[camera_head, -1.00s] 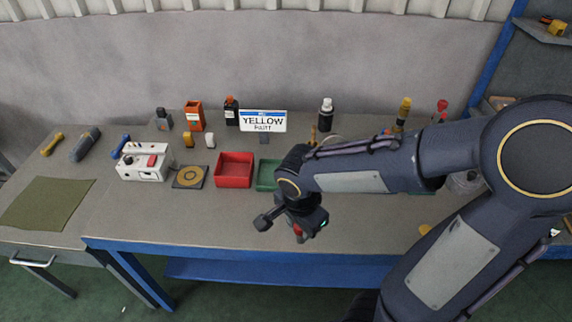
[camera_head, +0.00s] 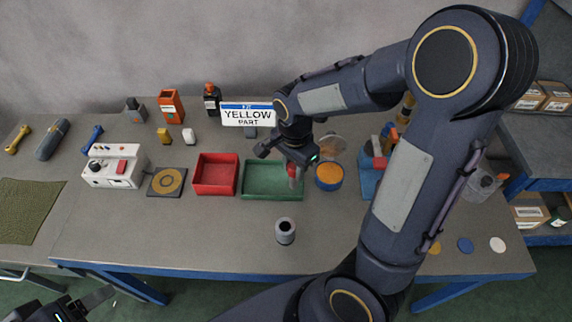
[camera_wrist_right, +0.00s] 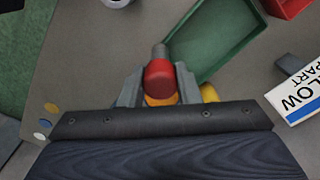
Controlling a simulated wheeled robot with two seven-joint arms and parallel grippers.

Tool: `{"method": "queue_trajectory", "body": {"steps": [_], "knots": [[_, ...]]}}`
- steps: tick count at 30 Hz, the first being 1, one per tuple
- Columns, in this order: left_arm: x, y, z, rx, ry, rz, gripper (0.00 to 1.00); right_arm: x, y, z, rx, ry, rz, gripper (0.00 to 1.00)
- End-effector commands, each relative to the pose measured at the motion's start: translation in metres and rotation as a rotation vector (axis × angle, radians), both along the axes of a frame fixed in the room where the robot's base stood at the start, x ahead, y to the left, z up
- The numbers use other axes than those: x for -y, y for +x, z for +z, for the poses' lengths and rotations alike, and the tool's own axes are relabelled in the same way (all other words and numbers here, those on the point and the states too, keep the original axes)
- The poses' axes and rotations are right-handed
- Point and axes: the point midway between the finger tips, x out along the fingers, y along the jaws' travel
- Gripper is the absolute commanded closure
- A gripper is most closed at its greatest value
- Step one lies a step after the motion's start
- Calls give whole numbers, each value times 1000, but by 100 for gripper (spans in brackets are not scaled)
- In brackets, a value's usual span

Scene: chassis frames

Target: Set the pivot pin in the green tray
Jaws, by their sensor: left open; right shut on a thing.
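The pivot pin (camera_head: 292,171), with a red head and a grey shank, is held by my right gripper (camera_head: 292,162). In the right wrist view the pin's red head (camera_wrist_right: 160,76) sits between the two fingers, with the grey shank pointing away. The green tray (camera_head: 258,192) is on the bench, and the pin appears over its right part in the head view. In the right wrist view the green tray (camera_wrist_right: 228,52) lies just right of the pin; the height gap is unclear. My left gripper (camera_head: 98,298) is open and empty at the lower left, in front of the bench.
A red tray (camera_head: 216,190) adjoins the green tray on the left. An orange-filled round container (camera_head: 329,178) stands close on its right. A grey cylinder (camera_head: 285,231) stands in front. The yellow-part sign (camera_head: 247,114) is behind. The bench front left is clear.

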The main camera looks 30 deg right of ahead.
Motion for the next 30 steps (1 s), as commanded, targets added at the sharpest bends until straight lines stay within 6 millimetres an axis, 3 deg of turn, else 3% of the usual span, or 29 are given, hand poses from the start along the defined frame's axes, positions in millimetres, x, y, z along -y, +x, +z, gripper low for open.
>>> {"method": "queue_trajectory", "body": {"steps": [4,12,19,25,30], "knots": [[0,0,0,0,0,0,32,16,35,-19,-4,-2,-5,94],[0,0,-11,0,0,0,32,28,66,-63,0,0,-1,94],[0,0,-19,0,0,0,32,32,75,-74,1,0,0,94],[0,0,-42,0,0,0,32,33,78,-106,0,0,1,94],[0,0,-40,0,0,0,32,33,78,-105,2,0,0,94]]}}
